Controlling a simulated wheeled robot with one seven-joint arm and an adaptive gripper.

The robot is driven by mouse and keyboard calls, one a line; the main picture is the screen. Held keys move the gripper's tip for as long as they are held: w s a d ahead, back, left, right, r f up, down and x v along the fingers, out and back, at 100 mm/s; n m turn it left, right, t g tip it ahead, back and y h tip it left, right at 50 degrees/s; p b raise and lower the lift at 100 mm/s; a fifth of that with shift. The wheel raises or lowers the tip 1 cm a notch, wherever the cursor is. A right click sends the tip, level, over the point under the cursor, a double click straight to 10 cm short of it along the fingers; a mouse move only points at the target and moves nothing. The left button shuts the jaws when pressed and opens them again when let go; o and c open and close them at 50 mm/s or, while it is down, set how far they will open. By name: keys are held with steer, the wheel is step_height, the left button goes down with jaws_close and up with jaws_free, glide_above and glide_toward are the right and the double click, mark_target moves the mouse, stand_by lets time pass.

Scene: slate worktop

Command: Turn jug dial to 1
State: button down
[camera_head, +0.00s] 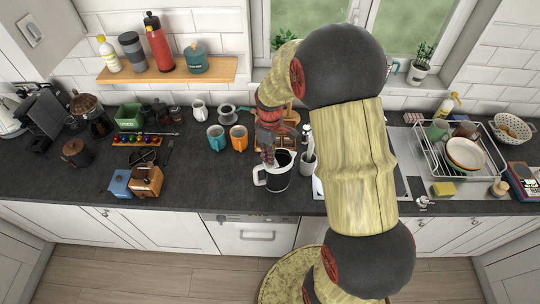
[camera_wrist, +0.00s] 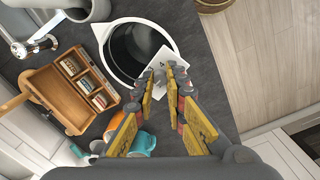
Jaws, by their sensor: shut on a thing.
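The jug (camera_head: 277,180) stands upright on the dark worktop, below and beside my gripper (camera_head: 268,160). It has a white body and rim, a dark inside, and a white handle on its left side. In the wrist view the jug (camera_wrist: 137,50) is seen from above. A white dial plate (camera_wrist: 162,68) with small dark figures, seemingly a 3 and a 4, shows at its near edge. My gripper (camera_wrist: 167,72) has its fingertips close together over this plate, shut on the dial. The knob itself and its pointer are mostly hidden between the fingers.
A wooden rack with small boxes (camera_wrist: 80,88) stands close to the jug. An orange mug (camera_head: 238,137) and a teal mug (camera_head: 216,137) stand to the left. A utensil holder (camera_head: 307,164) stands just right of the jug. The worktop front-left of the jug is clear.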

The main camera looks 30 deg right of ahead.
steer(key=n, duration=0.6)
steer(key=shift+n+b, duration=0.3)
steer(key=shift+b, duration=0.05)
stand_by(0.4)
steer(key=c, duration=1.9)
jaws_free()
steer(key=shift+o, duration=0.5)
steer(key=shift+r, duration=0.15)
step_height(320, 180, up, 12)
